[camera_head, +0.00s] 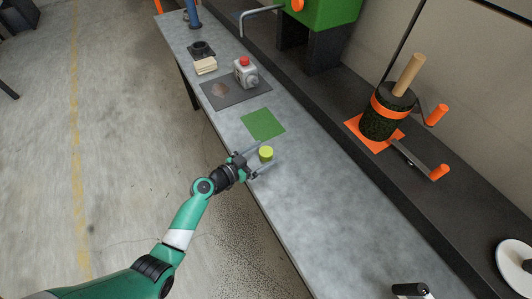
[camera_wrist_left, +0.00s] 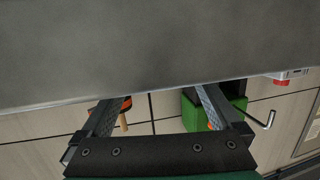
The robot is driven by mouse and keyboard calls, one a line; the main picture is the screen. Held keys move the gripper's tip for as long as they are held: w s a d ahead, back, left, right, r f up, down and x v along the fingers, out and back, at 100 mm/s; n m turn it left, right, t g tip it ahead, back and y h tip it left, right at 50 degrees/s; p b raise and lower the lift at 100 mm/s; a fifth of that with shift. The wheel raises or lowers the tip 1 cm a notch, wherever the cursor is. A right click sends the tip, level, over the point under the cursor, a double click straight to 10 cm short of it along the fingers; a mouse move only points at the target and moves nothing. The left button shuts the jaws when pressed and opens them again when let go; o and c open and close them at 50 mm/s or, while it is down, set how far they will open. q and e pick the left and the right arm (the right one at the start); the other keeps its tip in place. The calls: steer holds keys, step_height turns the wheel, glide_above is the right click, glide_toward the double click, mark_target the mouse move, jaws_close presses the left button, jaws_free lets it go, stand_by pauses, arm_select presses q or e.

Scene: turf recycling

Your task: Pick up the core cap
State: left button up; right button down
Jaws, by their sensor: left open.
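A small yellow-green cylinder (camera_head: 266,153), which looks like the core cap, stands on the grey bench in the head view. My left gripper (camera_head: 262,159) is open, with its fingertips at the cylinder, one to each side of it as seen from the head. Whether the fingers touch it cannot be told. In the left wrist view the two fingers (camera_wrist_left: 155,100) are spread apart with nothing visible between them, and the cylinder does not show.
A green mat (camera_head: 263,124) lies just beyond the cylinder on the bench (camera_head: 330,225). Farther back are a grey device with a red button (camera_head: 245,72) and a pale block (camera_head: 205,65). A dark roll with orange handles (camera_head: 381,115) stands right. The near bench is mostly clear.

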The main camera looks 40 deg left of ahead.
mark_target(266, 154)
arm_select(q)
steer(key=shift+x, duration=0.8)
steer(key=shift+s, duration=0.1)
steer(key=c, duration=1.4)
steer(key=r+p, duration=0.2)
steer(key=r, duration=0.1)
steer(key=r+p, duration=0.1)
steer(key=r, duration=0.1)
steer(key=shift+s+d, duration=0.3)
steer(key=shift+s, duration=0.05)
steer(key=s+d+r+p, duration=0.6)
steer(key=s+d+r, duration=0.1)
steer(key=s, duration=0.3)
steer(key=shift+s+d+r, duration=0.25)
steer(key=shift+d+r, duration=0.15)
steer(key=shift+r, duration=0.1)
